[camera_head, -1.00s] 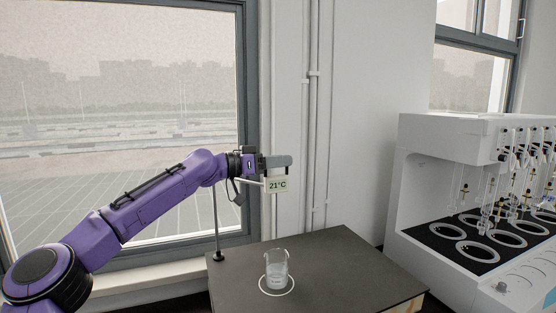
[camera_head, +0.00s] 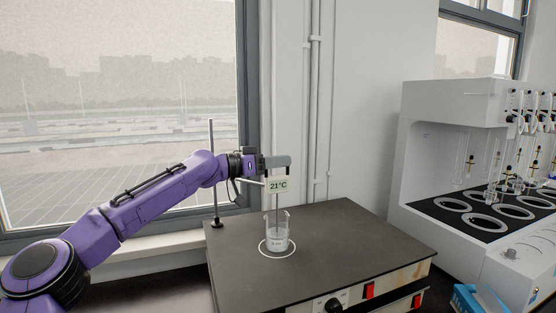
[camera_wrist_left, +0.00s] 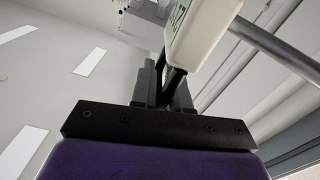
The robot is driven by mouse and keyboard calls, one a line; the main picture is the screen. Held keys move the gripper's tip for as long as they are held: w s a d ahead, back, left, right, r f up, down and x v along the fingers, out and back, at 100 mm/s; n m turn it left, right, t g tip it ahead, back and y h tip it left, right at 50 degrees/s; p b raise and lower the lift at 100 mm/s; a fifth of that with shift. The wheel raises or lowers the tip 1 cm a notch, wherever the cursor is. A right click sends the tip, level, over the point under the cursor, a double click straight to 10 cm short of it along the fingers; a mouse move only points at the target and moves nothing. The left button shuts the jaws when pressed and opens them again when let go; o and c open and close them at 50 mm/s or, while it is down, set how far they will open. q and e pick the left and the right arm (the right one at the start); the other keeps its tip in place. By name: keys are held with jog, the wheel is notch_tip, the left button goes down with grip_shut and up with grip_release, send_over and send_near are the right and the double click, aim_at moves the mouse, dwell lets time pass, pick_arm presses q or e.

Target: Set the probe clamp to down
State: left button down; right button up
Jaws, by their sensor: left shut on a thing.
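The probe clamp (camera_head: 278,185) is a pale box with a display reading 21°C. It sits partway up a thin upright stand rod (camera_head: 213,135), with rod showing above and below it. A thin probe hangs from it down into a glass beaker (camera_head: 277,244) with clear contents; whether its tip touches the liquid is hard to tell. My left gripper (camera_head: 275,162) is shut on the clamp's upper part, just above the display. In the left wrist view the clamp box (camera_wrist_left: 196,30) is beside my closed fingers (camera_wrist_left: 165,80). My right gripper is out of view.
The beaker stands in a white ring on a dark hotplate-like top (camera_head: 340,260) with a knob and red switches in front. A white multi-position distiller (camera_head: 425,140) stands at the right. A window is behind my left arm. The front of the dark top is clear.

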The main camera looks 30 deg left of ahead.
pick_arm(q)
jog(key=shift+f, duration=0.7)
jog(key=shift+d, duration=0.15)
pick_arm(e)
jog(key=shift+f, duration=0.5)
pick_arm(q)
jog(key=c, duration=1.2)
grip_release()
jog(key=shift+r, duration=0.15)
jog(key=shift+s, duration=0.15)
jog(key=b+v, duration=0.2)
jog(key=v, duration=0.8)
jog(key=shift+b, duration=0.35)
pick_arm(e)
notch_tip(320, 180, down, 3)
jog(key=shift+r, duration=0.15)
pick_arm(q)
jog(key=shift+a, duration=0.2)
